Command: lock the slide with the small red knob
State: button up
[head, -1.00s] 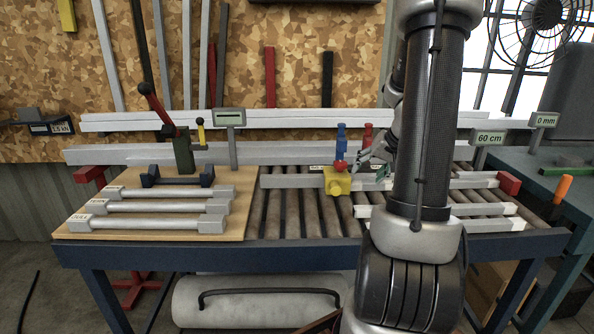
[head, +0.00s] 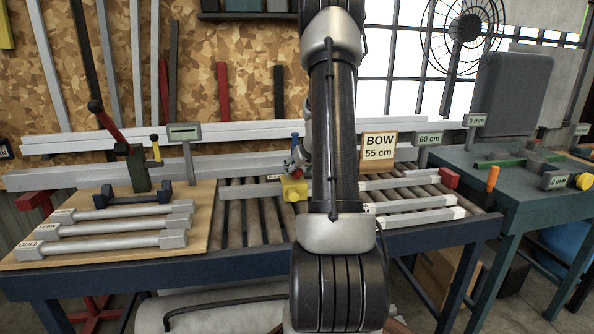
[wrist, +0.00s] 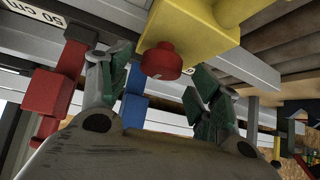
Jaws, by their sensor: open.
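The yellow slide block (head: 294,190) sits on a pale rail over the roller table; it also shows at the top of the wrist view (wrist: 195,35). The small red knob (wrist: 162,62) sticks out of the block's underside as pictured in the wrist view. In the wrist view my gripper (wrist: 157,82) is open, with a green-padded finger on either side of the knob. Gaps show between the knob and both fingers, so it is not gripped.
A blue upright (wrist: 134,108) and a red block (wrist: 52,92) stand close to the fingers. A sign reading BOW 55 cm (head: 379,147) stands right of my arm. A wooden board (head: 205,215) with several grey bars lies left. A red end block (head: 449,178) is at right.

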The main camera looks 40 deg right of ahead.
jog(key=shift+w+d+f, duration=0.2)
jog(key=shift+w+f, duration=0.2)
jog(key=shift+c, duration=0.4)
jog(key=c, duration=0.9)
jog(key=shift+c, duration=0.2)
